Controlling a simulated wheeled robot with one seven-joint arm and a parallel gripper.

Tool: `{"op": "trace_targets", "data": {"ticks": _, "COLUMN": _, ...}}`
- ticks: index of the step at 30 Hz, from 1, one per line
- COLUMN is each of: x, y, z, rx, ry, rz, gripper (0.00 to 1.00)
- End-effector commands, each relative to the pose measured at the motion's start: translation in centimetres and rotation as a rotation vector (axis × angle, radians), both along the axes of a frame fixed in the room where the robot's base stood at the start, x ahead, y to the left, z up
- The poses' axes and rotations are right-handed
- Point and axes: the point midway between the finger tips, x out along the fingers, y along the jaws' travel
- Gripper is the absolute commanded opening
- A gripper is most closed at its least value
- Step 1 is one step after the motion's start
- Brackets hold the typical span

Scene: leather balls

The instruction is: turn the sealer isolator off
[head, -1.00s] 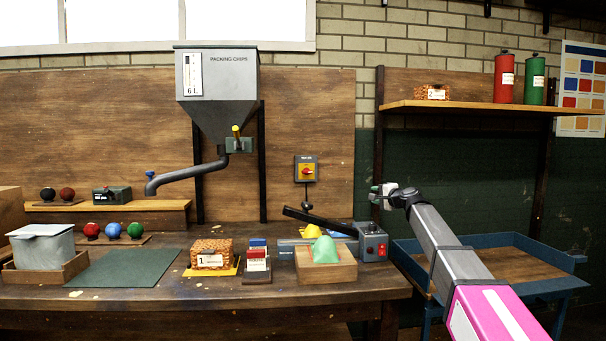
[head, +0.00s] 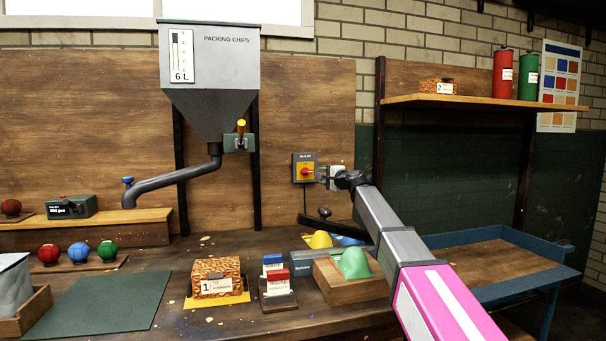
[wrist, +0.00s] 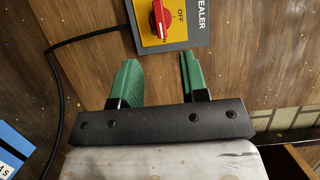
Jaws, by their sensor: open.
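The sealer isolator (head: 304,168) is a grey box with a yellow plate and a red rotary knob (head: 306,172), fixed to the wooden back panel. In the wrist view the isolator (wrist: 176,36) is at the top, with the word OFF beside its red knob (wrist: 157,18). The knob's pointer is not on the OFF word as far as I can see. My gripper (head: 322,174) is just right of the isolator in the head view. In the wrist view its green fingers (wrist: 160,75) are apart and empty, short of the knob.
The sealer's black lever (head: 324,213) is below my gripper. A grey hopper (head: 210,80) with a bent spout (head: 175,181) hangs to the left. A shelf (head: 470,101) is at the right. A black cable (wrist: 58,90) runs along the panel, left of my fingers.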

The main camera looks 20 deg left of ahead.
Motion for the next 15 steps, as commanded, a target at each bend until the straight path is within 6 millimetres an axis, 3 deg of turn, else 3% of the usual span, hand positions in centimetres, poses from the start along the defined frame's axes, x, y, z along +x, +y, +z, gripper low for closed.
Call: {"op": "trace_targets", "data": {"ticks": 15, "x": 4.9, "y": 6.5, "z": 0.0, "rx": 0.0, "ry": 0.0, "rz": 0.001, "gripper": 0.4}}
